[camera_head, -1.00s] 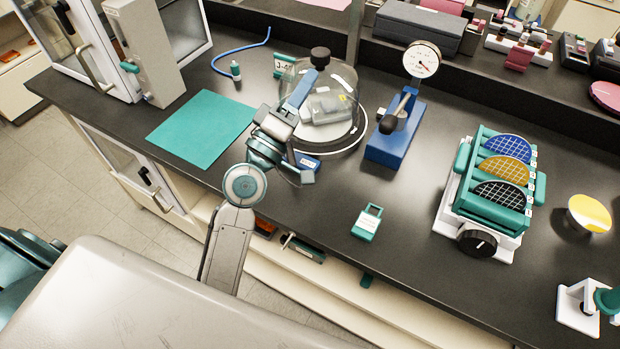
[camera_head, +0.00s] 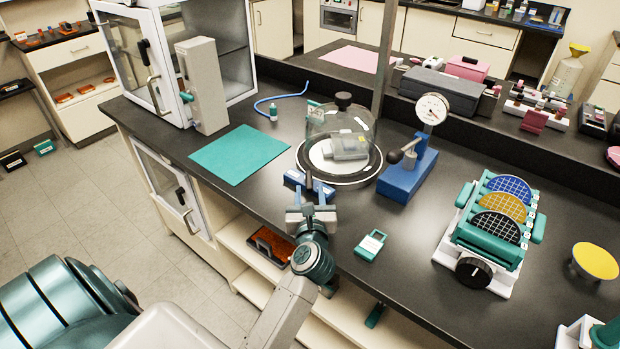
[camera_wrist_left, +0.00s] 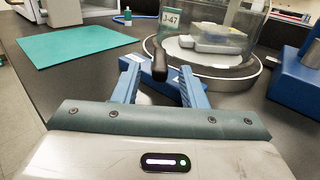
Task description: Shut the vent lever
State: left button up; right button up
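A dark lever handle (camera_head: 309,180) stands at a small blue block (camera_head: 293,178) in front of the glass bell jar (camera_head: 341,128). In the left wrist view the dark handle (camera_wrist_left: 160,62) rises between the finger lines, tilted slightly. My left gripper (camera_head: 311,194) is at the bench's front edge, pointing at the block. Its two blue fingers (camera_wrist_left: 160,88) are apart, with nothing clamped between them. Whether a finger touches the handle cannot be told. A second lever with a black knob (camera_head: 395,157) is on the blue gauge stand (camera_head: 406,178).
A teal mat (camera_head: 238,154) lies left of the jar. A teal-and-white tag (camera_head: 370,245) lies to the right of my left arm. A rack of round discs (camera_head: 491,228) stands further right. A grey post (camera_head: 203,85) and glass cabinet stand at the back left.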

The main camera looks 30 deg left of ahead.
aim_at(309, 171)
pick_arm(q)
jog(key=x, duration=0.4)
jog(key=shift+w+r+p, duration=0.15)
jog(key=shift+p, duration=0.25)
jog(key=shift+w+a, duration=0.35)
jog(key=shift+w, duration=0.05)
pick_arm(e)
jog(key=shift+s+d+r, duration=0.55)
jog(key=shift+s+d, duration=0.1)
jog(key=shift+d, duration=0.05)
pick_arm(q)
grip_shut()
pick_arm(e)
jog(key=shift+w+a, duration=0.1)
jog(key=shift+a, duration=0.25)
